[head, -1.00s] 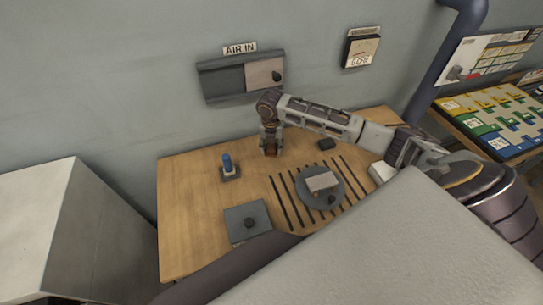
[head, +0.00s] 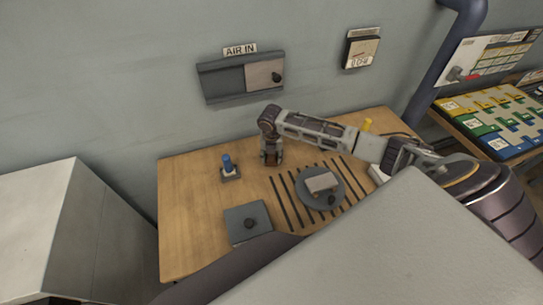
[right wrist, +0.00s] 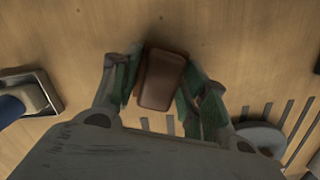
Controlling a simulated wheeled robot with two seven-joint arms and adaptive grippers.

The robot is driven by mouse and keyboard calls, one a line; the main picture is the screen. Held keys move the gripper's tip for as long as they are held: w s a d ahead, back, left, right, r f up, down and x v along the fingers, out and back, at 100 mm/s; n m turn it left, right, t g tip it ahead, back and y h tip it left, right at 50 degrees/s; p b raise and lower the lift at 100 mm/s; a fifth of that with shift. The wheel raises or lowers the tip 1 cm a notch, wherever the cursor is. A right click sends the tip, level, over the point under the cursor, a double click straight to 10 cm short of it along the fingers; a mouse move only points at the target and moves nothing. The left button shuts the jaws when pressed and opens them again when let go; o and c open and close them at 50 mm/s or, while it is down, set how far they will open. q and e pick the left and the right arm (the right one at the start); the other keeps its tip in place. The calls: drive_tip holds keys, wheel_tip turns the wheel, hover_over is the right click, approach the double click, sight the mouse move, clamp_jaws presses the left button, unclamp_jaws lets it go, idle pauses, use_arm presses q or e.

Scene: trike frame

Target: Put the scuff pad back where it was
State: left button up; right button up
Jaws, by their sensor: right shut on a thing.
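My right gripper (head: 271,161) points down over the back part of the wooden workbench (head: 190,190), between a blue-topped piece and a round grey plate. In the right wrist view, the gripper (right wrist: 166,95) is shut on a reddish-brown block, the scuff pad (right wrist: 160,80), with a green-lined finger on each side. Bare wood shows around the pad. I cannot tell whether the pad touches the bench. My left gripper is not in view.
The blue-topped piece (head: 227,166) stands in a grey holder. Dark slots (head: 285,203) surround the round grey plate (head: 314,201), which bears a light block (head: 321,182). The AIR IN panel (head: 225,82) is on the wall.

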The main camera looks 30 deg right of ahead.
sight(271, 157)
drive_tip(key=shift+f, duration=0.25)
drive_tip(key=o, duration=1)
drive_tip(key=shift+s+a+r, duration=0.15)
drive_tip(key=shift+s+r, duration=0.05)
drive_tip(key=shift+r, duration=1.85)
drive_tip(key=shift+s+a+r, duration=0.15)
drive_tip(key=shift+r, duration=1.85)
drive_tip(key=shift+s+a+r, duration=0.15)
drive_tip(key=shift+s+r, duration=0.05)
drive_tip(key=shift+r, duration=1.85)
